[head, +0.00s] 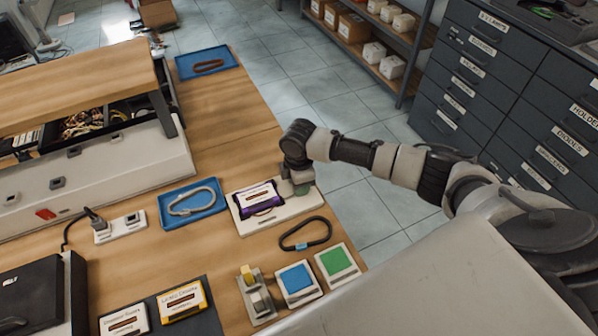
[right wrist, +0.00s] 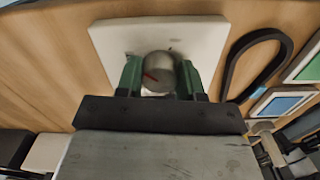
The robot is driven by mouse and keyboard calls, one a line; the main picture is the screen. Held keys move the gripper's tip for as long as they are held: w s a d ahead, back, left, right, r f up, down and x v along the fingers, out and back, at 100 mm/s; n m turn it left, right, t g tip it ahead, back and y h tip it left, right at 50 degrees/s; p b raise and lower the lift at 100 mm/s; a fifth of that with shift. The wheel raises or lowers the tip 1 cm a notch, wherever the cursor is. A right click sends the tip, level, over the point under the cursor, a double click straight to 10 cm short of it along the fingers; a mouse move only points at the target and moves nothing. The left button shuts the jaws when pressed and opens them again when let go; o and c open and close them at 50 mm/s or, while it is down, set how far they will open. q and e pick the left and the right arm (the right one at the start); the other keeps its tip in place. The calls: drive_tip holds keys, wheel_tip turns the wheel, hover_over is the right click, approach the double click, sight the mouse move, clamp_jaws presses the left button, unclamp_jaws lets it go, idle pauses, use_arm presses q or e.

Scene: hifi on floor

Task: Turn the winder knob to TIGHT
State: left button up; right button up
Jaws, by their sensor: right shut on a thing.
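The winder knob (right wrist: 158,75) is a round metal knob with a red mark, on a white board (right wrist: 110,38). In the right wrist view the red mark slants to the upper left; no TIGHT lettering can be read. My right gripper (head: 299,187) reaches down over the right end of the board (head: 246,228) and hides the knob in the head view. In the right wrist view my right gripper (right wrist: 160,76) has its green fingers on either side of the knob, shut on it. A purple cassette (head: 258,197) sits on the board. My left gripper is out of view.
A black loop (head: 306,233) lies beside the board. Blue (head: 297,280) and green (head: 337,262) square pads are at the bench's front. A blue tray (head: 172,217) with a grey loop lies left of the board. A dark drawer cabinet (head: 460,80) stands across the aisle.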

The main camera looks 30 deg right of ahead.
drive_tip(key=m+p, duration=0.3)
drive_tip(key=shift+r+m, duration=0.25)
drive_tip(key=shift+m, duration=0.15)
drive_tip(key=shift+f+m+p, duration=0.2)
drive_tip(key=shift+m+p, duration=1.4)
drive_tip(key=shift+m, duration=0.2)
drive_tip(key=o, duration=0.9)
wheel_tip(320, 180, up, 11)
drive_tip(key=shift+f+b, duration=0.1)
drive_tip(key=shift+b, duration=0.45)
drive_tip(key=shift+f, duration=0.1)
